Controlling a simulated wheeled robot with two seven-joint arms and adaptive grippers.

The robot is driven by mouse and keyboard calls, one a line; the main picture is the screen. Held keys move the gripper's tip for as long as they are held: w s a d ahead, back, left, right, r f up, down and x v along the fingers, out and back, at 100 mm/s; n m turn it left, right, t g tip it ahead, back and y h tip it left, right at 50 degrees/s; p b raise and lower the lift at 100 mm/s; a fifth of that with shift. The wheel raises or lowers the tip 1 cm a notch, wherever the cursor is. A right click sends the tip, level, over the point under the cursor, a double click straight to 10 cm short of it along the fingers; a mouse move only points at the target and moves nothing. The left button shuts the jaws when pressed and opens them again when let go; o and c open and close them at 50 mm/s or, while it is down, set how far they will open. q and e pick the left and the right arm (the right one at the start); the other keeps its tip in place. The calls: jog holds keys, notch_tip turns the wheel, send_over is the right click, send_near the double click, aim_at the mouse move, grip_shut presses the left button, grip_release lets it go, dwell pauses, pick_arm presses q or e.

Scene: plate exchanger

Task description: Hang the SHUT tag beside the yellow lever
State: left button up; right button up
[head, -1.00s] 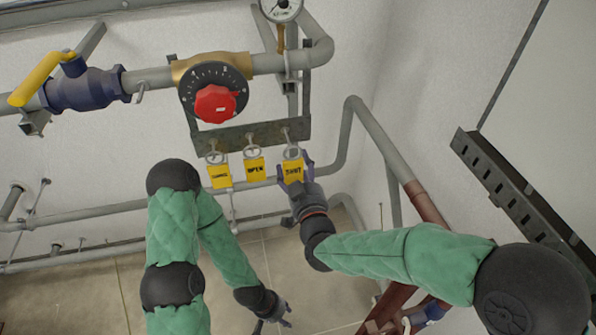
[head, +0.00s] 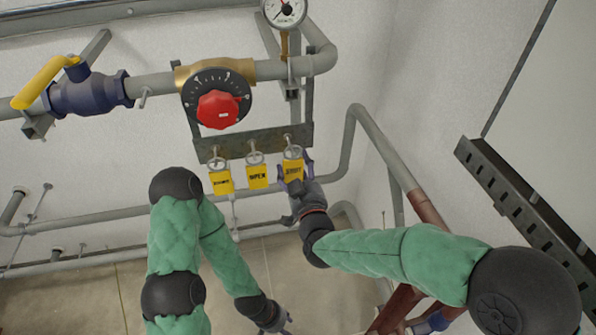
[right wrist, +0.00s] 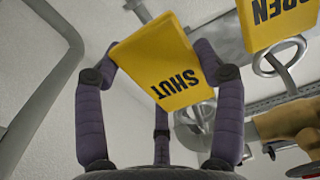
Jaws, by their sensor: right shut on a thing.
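The yellow SHUT tag (head: 293,169) is at the right end of a row of tags under a dark rail, its ring at the right hook. My right gripper (head: 293,185) is shut on it from below. In the right wrist view the SHUT tag (right wrist: 165,75) sits between the fingers, tilted, with its lettering upside down; whether its ring is clear of the hook cannot be told. The yellow lever (head: 45,82) is on a blue valve at the far left, with a small peg (head: 143,97) on the pipe right of it. My left gripper (head: 280,320) is low, its fingers unclear.
The OPEN tag (head: 257,177) and another yellow tag (head: 221,182) hang left of the SHUT tag from the dark rail (head: 250,141). A red knob (head: 218,109) and a gauge (head: 284,10) are above. Grey pipes run along the wall below. A slotted dark tray (head: 520,200) is at right.

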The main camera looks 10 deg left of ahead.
aim_at(298, 170)
pick_arm(q)
jog(key=shift+f, duration=0.25)
pick_arm(e)
jog(key=shift+x, duration=0.8)
pick_arm(q)
jog(key=shift+r, duration=0.35)
pick_arm(e)
jog(key=shift+r+v, duration=0.2)
jog(key=shift+v, duration=3.9)
